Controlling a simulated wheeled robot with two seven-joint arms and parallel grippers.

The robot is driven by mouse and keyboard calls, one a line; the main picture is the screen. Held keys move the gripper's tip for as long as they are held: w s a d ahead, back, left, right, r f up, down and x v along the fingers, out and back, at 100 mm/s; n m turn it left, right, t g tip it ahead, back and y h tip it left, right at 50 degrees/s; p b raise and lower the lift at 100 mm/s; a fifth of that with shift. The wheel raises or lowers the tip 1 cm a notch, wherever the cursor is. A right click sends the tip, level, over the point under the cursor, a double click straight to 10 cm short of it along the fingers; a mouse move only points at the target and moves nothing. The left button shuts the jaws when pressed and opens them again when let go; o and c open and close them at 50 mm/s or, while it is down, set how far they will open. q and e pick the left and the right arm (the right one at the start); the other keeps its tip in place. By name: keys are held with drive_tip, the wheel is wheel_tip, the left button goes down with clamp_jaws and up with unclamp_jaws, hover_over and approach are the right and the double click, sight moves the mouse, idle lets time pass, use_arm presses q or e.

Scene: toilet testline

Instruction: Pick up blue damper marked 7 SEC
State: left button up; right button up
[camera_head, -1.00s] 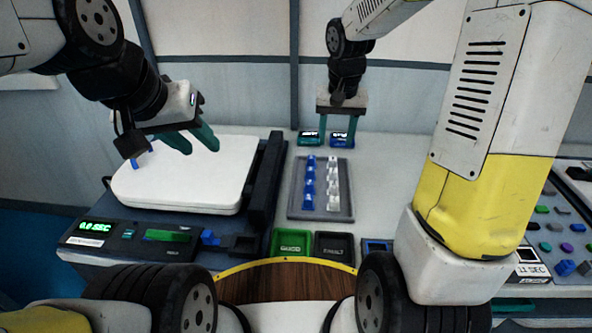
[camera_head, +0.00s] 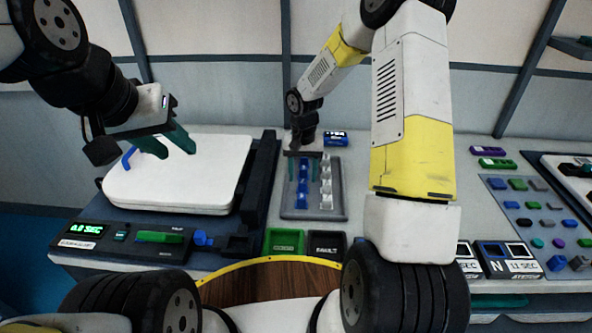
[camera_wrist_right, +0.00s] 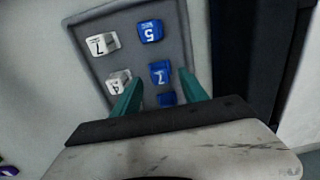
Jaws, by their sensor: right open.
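The blue damper marked 7 (camera_wrist_right: 160,73) lies on the grey tray (camera_wrist_right: 180,20) in the right wrist view, between my open right fingertips (camera_wrist_right: 158,84), apart from both as far as I can tell. A blue damper marked 5 (camera_wrist_right: 151,31) lies beyond it. Another blue damper (camera_wrist_right: 167,99) is partly hidden by the gripper. White dampers marked 7 (camera_wrist_right: 102,43) and 4 (camera_wrist_right: 118,81) lie to the left. In the head view my right gripper (camera_head: 304,171) points down at the tray's far end.
Green (camera_head: 284,242) and black (camera_head: 326,245) bins stand in front of the tray. A blue box (camera_head: 336,138) stands behind it. The black test device (camera_head: 130,245) is at the left. A panel with several coloured pieces (camera_head: 540,212) is at the right.

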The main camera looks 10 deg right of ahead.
drive_tip(key=shift+f, duration=0.85)
clamp_jaws()
